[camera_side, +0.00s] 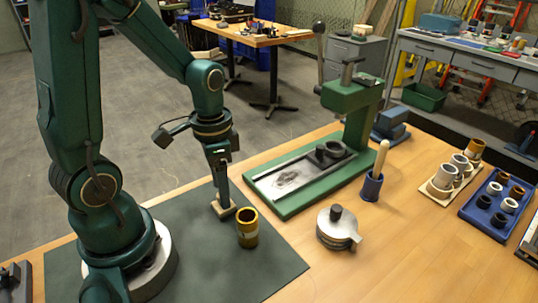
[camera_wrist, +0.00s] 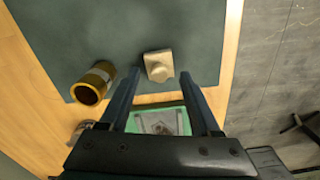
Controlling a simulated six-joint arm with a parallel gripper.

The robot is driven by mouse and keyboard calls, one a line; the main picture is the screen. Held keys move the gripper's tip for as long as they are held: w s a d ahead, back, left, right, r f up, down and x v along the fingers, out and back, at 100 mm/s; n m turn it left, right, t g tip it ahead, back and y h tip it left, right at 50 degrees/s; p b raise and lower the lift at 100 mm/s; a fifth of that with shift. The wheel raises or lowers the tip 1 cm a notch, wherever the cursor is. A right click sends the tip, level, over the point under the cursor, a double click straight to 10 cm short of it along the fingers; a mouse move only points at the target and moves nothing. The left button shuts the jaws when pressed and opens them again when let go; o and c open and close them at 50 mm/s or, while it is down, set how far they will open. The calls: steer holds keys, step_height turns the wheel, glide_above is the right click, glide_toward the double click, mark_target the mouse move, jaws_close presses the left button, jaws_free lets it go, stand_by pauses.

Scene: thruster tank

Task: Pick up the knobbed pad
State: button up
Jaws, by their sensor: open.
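The knobbed pad is a small beige square block with a rounded knob. It lies on the dark green mat (camera_side: 185,262), and in the wrist view the pad (camera_wrist: 157,64) sits just beyond and between my fingertips. In the side view the pad (camera_side: 223,212) shows at the foot of my gripper (camera_side: 221,199), partly hidden by the fingers. My gripper points down over it. In the wrist view my gripper (camera_wrist: 160,73) is open, with a finger on each side and nothing held. I cannot tell whether the fingers touch the pad.
A brass-coloured cylinder (camera_side: 247,228) stands close to the right of the pad. A green press (camera_side: 300,180) stands behind. A round metal tin with a black knob (camera_side: 337,228) and a blue cup with a wooden handle (camera_side: 372,185) are further right. The mat's front is clear.

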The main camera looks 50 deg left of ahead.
steer(key=shift+f, duration=0.5)
jaws_close()
steer(key=shift+r, duration=0.15)
steer(key=shift+r, duration=0.55)
steer(key=r, duration=0.3)
steer(key=shift+s+a+r, duration=0.1)
steer(key=shift+s+a, duration=0.05)
steer(key=shift+a, duration=0.15)
steer(key=s+a+r, duration=0.6)
steer(key=s+a, duration=0.1)
steer(key=a, duration=0.1)
steer(key=shift+a+r, duration=0.25)
